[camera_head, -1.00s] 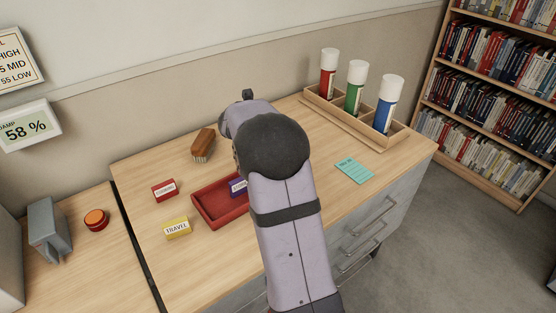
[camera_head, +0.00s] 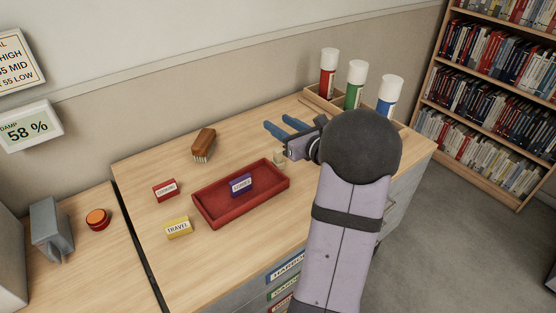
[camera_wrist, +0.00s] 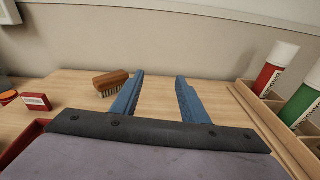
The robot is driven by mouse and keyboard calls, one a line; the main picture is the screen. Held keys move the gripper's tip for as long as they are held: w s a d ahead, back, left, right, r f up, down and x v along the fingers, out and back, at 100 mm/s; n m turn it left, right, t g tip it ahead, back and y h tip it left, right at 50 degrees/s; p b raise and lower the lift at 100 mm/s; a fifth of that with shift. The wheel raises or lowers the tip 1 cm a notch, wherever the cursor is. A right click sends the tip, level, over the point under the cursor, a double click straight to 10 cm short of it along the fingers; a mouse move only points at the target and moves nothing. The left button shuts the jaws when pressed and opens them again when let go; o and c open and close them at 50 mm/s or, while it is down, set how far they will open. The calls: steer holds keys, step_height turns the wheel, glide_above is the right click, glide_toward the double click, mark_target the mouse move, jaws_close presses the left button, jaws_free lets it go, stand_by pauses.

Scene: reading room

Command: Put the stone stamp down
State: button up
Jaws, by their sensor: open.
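My gripper (camera_head: 281,126) is open and empty above the back of the wooden desk, its two blue fingers pointing toward the wall. In the wrist view the fingers (camera_wrist: 160,75) are apart with bare desk and wall between them. A small pale beige object, probably the stone stamp (camera_head: 279,157), stands on the desk by the back right corner of the red tray. It is just in front of and below my gripper, apart from the fingers. It does not show in the wrist view.
The red tray (camera_head: 213,213) holds a blue labelled block (camera_head: 241,185). A red block (camera_head: 165,190), a yellow block (camera_head: 177,228) and a brown brush (camera_head: 204,144) lie left of and behind it. A wooden rack with red, green and blue tubes (camera_head: 356,86) stands at the back right.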

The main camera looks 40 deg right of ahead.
mark_target(280, 156)
steer(key=shift+n+t, duration=0.4)
steer(key=shift+t, duration=0.3)
steer(key=f, duration=0.3)
steer(key=s+f, duration=0.1)
steer(key=f, duration=0.3)
steer(key=s+f, duration=0.1)
steer(key=f, duration=0.3)
steer(key=shift+s+f, duration=0.1)
steer(key=shift+f, duration=0.15)
steer(key=shift+w+r+p, duration=0.2)
steer(key=shift+w+p, duration=0.35)
steer(key=shift+w, duration=1.3)
steer(key=shift+w+r+p, duration=0.15)
steer(key=shift+w+p, duration=0.4)
steer(key=shift+w, duration=1.25)
jaws_close()
